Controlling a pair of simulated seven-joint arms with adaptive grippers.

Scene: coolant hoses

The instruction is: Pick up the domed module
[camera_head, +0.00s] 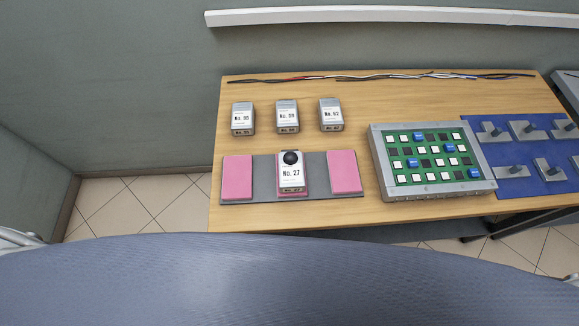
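The domed module (291,178) is a box with a white label reading "No. 27" and a black dome at its upper end. It rests on the middle pink pad of a grey board (264,178), between two bare pink pads. Neither of my grippers shows in the head view. Only small pale parts show at the left and right picture edges, and no fingers can be made out there. Nothing is touching the domed module.
Three grey labelled modules without domes, left (242,119), middle (287,116) and right (331,114), stand behind the board. A keyed panel (382,160) and a blue mat (509,187) with grey fittings lie right. Cables (380,77) run along the back. The wooden table (400,100) is otherwise clear.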

